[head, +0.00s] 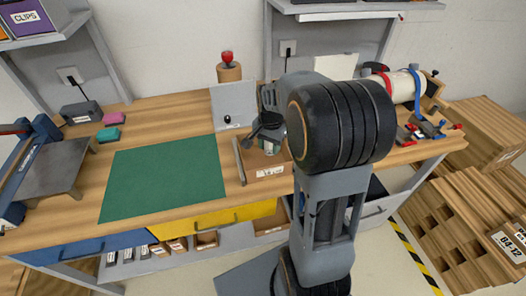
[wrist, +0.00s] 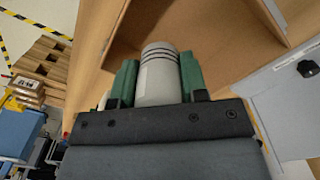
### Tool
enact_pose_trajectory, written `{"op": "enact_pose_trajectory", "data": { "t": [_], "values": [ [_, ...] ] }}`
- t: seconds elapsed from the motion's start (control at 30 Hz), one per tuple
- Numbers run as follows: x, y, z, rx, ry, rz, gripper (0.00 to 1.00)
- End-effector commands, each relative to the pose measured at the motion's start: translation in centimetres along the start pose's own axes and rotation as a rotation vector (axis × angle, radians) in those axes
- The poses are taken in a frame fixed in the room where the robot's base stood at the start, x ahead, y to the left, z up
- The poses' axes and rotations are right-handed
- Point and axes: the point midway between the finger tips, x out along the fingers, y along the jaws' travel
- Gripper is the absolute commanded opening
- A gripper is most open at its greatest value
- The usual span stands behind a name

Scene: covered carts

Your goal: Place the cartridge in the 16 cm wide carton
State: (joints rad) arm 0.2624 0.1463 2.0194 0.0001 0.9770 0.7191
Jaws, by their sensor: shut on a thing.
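The cartridge (wrist: 158,78) is a pale grey-white cylinder with dark rings near its end. My gripper (wrist: 159,62) is shut on it, with one green finger on each side. In the wrist view, the cartridge's ringed end points toward the open brown carton (wrist: 122,40); I cannot tell whether it is inside the walls. In the head view, the carton (head: 268,172) stands near the bench's front edge, its label reading about 16 cm. My gripper there is over the carton, mostly hidden by my arm, and the cartridge is hardly visible.
A light grey panel with a black knob (head: 233,106) stands behind. A white roll (head: 398,86) and clamps (head: 420,130) are at the right. The mat is clear.

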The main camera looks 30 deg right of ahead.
Motion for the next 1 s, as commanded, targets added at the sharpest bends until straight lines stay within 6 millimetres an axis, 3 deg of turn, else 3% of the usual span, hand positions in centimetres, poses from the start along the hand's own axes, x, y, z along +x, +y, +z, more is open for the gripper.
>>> {"op": "enact_pose_trajectory", "data": {
  "t": [0.1, 0.3, 0.57, 0.8, 1.0],
  "values": [
    [1.9, -1.4, -0.6, 0.001, -0.002, 0.002, 0.15],
    [3.6, -2.6, -1.3, 0.002, 0.000, 0.001, 0.15],
    [4.5, -3.3, -1.6, 0.004, 0.000, 0.000, 0.15],
    [7.4, -3.2, -1.6, 0.004, -0.001, 0.001, 0.15],
    [7.6, -3.3, -1.6, 0.004, 0.002, -0.002, 0.15]
  ]
}}
